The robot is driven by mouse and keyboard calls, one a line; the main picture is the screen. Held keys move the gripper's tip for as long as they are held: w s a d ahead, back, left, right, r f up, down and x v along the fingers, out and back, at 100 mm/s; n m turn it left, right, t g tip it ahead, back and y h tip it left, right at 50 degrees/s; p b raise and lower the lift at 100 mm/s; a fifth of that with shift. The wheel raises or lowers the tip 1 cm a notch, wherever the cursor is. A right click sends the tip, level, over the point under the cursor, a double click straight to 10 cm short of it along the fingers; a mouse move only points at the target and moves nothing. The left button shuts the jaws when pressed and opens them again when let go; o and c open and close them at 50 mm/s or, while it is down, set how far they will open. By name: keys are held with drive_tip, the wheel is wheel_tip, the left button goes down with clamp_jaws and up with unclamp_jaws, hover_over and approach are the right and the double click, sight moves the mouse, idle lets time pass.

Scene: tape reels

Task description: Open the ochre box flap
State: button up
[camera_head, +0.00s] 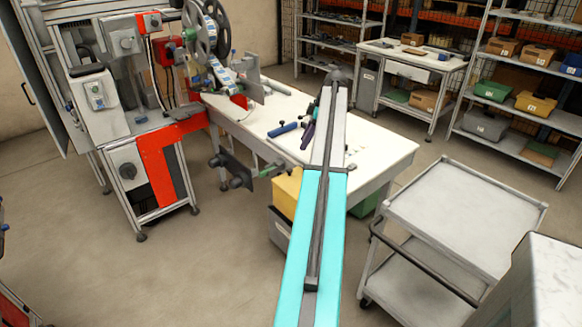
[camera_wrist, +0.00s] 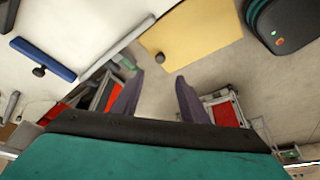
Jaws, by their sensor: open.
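The ochre box (camera_head: 287,190) shows in the head view beside the white table's near edge, partly hidden behind my arm. In the wrist view its flap (camera_wrist: 202,35) is a flat ochre panel at the top centre, and it looks shut. A small dark knob (camera_wrist: 160,57) sits near the flap's lower left edge. My gripper (camera_wrist: 157,76) is open, with two dark purple fingers pointing at the flap. The knob lies just beyond the fingertips, between them in the picture. I see nothing held, and I cannot tell how far off the knob is.
The white table (camera_head: 385,147) carries a blue-handled tool (camera_head: 283,130), also in the wrist view (camera_wrist: 43,58). A grey bin (camera_head: 279,232) is below the ochre box. A grey cart (camera_head: 470,205) stands to the right. Open floor lies at the left front.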

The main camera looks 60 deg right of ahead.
sight(289, 169)
drive_tip(key=shift+f, duration=0.15)
drive_tip(key=shift+p+x, duration=1.2)
drive_tip(key=shift+x, duration=5.6)
drive_tip(key=shift+w, duration=0.1)
clamp_jaws()
drive_tip(key=shift+a, duration=0.15)
